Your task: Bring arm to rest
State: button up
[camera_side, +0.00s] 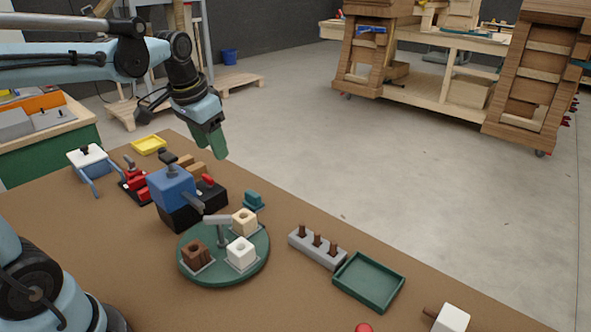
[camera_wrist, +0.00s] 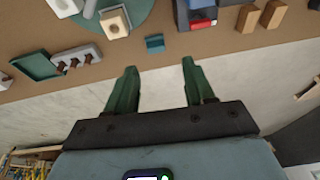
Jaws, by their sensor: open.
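My gripper (camera_side: 219,142) is raised above the far edge of the brown table (camera_side: 110,215), past the blue and black block device. In the wrist view its two green fingers (camera_wrist: 157,70) are spread apart with nothing between them. The fingertips point toward the table edge, and a small teal block (camera_wrist: 155,43) lies beyond them. That teal block (camera_side: 253,200) also shows in the side view, below and right of my gripper. My gripper touches nothing that I can see.
A green round plate (camera_side: 225,270) carries brown, cream and white blocks. The blue device (camera_side: 172,187) stands behind it. A grey peg holder (camera_side: 317,248) and a green tray (camera_side: 368,282) lie to the right. Beyond the table is open floor (camera_side: 330,150).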

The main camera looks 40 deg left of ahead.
jog(key=s+d+f+t, duration=0.4)
jog(key=s+d+f, duration=0.1)
jog(key=d, duration=0.4)
jog(key=shift+s+h, duration=0.4)
jog(key=shift+s, duration=0.35)
